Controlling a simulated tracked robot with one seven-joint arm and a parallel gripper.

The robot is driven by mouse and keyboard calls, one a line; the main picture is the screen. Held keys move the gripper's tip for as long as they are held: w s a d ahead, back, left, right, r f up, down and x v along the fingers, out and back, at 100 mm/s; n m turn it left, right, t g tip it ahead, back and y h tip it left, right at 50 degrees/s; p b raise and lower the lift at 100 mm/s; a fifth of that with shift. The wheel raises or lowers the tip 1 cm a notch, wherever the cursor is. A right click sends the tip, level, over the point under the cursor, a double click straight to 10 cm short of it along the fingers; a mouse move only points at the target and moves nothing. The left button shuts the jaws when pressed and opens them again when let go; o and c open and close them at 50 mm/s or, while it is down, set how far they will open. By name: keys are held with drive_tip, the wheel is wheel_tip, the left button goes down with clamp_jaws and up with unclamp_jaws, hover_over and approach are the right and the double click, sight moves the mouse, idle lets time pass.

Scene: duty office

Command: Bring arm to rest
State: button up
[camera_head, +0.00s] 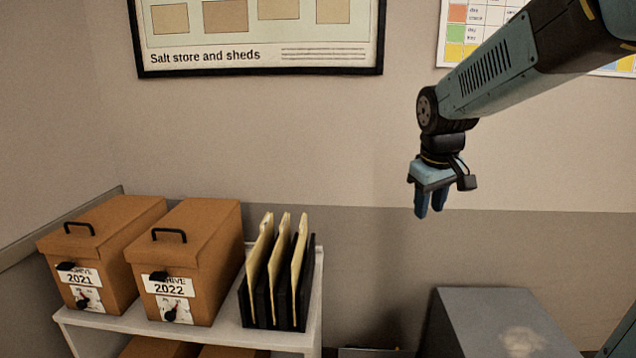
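My arm (500,68) reaches in from the upper right, bent downward at the wrist. My gripper (430,212) hangs from its end with the fingers pointing down, in the air before the wall. The two blue fingers show close together, with only a narrow dark strip between them. From this angle I cannot tell whether they are open or shut. No object shows below the fingertips.
A white shelf (222,333) at left holds archive boxes marked 2021 (140,222) and 2022 (212,230), and a black file holder (290,318) with folders. A grey box-like surface (465,330) stands lower right. A framed poster (260,70) and a chart (480,20) hang behind.

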drive_tip(key=s+r+m+t+y, duration=0.1)
drive_tip(key=s+m, duration=0.3)
drive_tip(key=s, duration=1.4)
drive_tip(key=shift+d+r+t, duration=0.15)
drive_tip(key=shift+d+t, duration=0.05)
drive_tip(key=shift+t, duration=0.5)
drive_tip(key=shift+s, duration=0.1)
idle(2.0)
